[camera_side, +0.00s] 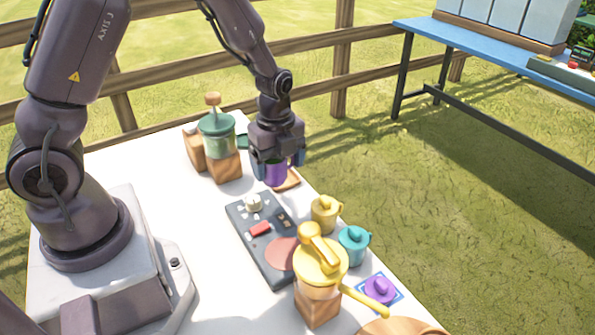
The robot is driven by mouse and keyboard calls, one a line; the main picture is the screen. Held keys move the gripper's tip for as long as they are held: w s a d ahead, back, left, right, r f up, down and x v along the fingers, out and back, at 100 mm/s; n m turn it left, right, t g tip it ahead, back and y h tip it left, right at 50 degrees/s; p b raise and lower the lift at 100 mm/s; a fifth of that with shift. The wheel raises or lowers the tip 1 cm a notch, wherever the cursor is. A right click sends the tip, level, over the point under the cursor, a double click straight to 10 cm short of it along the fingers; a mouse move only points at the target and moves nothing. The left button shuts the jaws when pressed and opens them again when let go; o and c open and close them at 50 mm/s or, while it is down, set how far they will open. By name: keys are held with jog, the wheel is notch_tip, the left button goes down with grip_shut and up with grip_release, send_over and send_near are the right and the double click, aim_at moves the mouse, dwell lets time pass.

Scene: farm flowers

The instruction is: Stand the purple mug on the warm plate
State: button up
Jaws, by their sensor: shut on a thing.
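My gripper (277,168) points down near the far right edge of the white table. It is shut on the purple mug (276,175), which shows between the fingers and looks upright. The fingers hide much of the mug, and I cannot tell whether its base touches what is below. A small brown coaster or tray (292,182) shows just behind and right of the mug. The warm plate seems to be the reddish disc (280,254) at the near end of a dark panel (247,228). The disc is nearer the camera than my gripper, partly covered by a yellow-lidded grinder-like jar.
The panel carries a pale knob (253,203) and a red switch (260,229). The yellow-lidded jar (318,275), a yellow mug (325,214) and a teal mug (353,244) stand close to the disc. A purple lid-like piece (379,289) lies nearer. A green-lidded jar (218,145) stands left.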

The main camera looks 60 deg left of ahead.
jog(key=s+r, duration=0.3)
jog(key=s, duration=0.3)
jog(key=w+d+f, duration=0.2)
jog(key=d+f, duration=0.1)
jog(key=d, duration=0.9)
jog(key=shift+f, duration=3.5)
jog(key=shift+f, duration=0.15)
jog(key=o, duration=1)
jog(key=shift+o, duration=0.2)
